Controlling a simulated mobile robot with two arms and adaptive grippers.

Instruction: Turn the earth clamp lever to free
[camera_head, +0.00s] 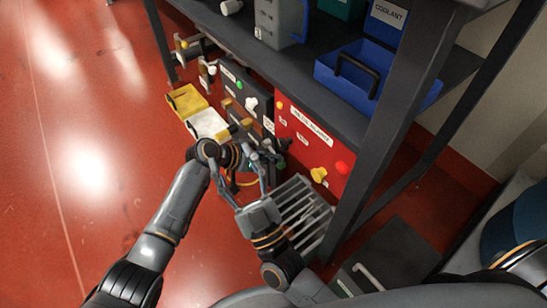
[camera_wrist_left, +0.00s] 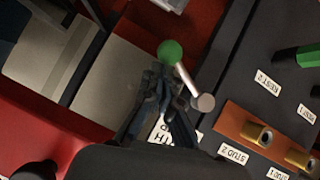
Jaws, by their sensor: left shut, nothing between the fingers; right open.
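In the left wrist view, a lever with a green ball knob (camera_wrist_left: 171,52) and a short pale arm runs to a round metal pivot (camera_wrist_left: 203,102). It is on a dark panel, beside a partly covered label (camera_wrist_left: 161,134) ending in "TH". My left gripper (camera_wrist_left: 158,78) is shut and empty, its fingertips just below and left of the knob; I cannot tell if they touch it. In the head view my left gripper (camera_head: 272,151) is by the dark unit's front, and the lever is not clear there. My right gripper (camera_head: 244,182) is open and empty, nearer the camera.
A copper bar (camera_wrist_left: 233,121) with brass studs and a green handle (camera_wrist_left: 296,58) are on the panel. A red cabinet (camera_head: 310,140) and a slatted grille (camera_head: 300,211) stand close by. A blue tray (camera_head: 330,72) is on the shelf above. The red floor at left is clear.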

